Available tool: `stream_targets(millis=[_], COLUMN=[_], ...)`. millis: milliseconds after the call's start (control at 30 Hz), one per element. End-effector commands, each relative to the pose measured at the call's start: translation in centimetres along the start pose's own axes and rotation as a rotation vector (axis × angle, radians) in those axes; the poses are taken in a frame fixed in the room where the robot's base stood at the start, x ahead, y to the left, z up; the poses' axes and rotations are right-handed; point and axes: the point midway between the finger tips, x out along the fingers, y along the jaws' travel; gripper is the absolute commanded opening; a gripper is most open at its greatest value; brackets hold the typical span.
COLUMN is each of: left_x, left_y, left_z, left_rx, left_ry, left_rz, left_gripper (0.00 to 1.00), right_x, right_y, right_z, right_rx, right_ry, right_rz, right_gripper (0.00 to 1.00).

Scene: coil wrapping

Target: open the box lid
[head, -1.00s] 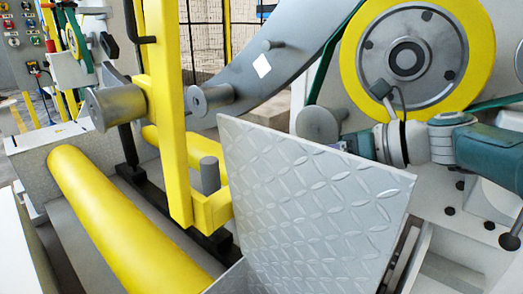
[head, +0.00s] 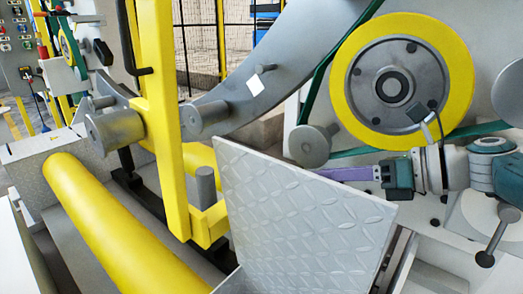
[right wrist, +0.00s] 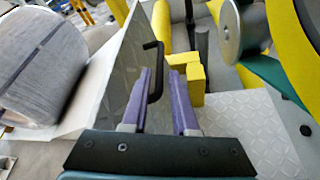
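The box lid (head: 300,220) is a grey diamond-pattern plate. It stands raised and tilted in the lower middle of the head view, and a plate that looks like it shows at a steep angle in the right wrist view (right wrist: 122,75). My right gripper (head: 325,174) is behind the lid's upper right edge, its purple fingers pointing left. In the right wrist view the fingers (right wrist: 160,75) are apart, with the plate close to the left finger. A black bent handle (right wrist: 154,60) shows by that finger; I cannot tell whether they touch. My left gripper is out of view.
A yellow post (head: 165,130) and a yellow roller (head: 115,225) stand left of the lid. A yellow-rimmed wheel (head: 450,85) is above my right gripper. A large grey cylinder (right wrist: 45,75) is at the left of the right wrist view.

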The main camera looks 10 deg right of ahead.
Motion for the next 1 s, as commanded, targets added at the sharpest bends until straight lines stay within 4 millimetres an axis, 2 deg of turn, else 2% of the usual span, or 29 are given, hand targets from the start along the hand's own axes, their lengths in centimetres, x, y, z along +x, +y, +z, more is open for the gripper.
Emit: stream_targets(millis=[33,200,700,767,1000], left_x=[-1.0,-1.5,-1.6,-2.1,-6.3], left_y=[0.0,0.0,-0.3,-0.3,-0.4], left_z=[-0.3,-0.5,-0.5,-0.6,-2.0], left_rx=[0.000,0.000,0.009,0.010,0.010], left_ry=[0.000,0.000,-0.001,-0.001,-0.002], left_rz=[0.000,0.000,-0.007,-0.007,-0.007], left_gripper=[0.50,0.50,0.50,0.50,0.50], right_x=[-1.1,-2.8,-3.1,-3.3,-4.9], right_y=[0.2,0.1,0.1,0.2,1.8], right_z=[0.4,0.0,0.0,0.5,4.4], right_rx=[0.000,0.000,0.000,0.000,0.000], right_ry=[0.002,0.002,0.000,0.000,0.000], right_rz=[-0.002,0.000,0.001,0.001,0.001], right_gripper=[0.27,0.27,0.27,0.27,0.27])
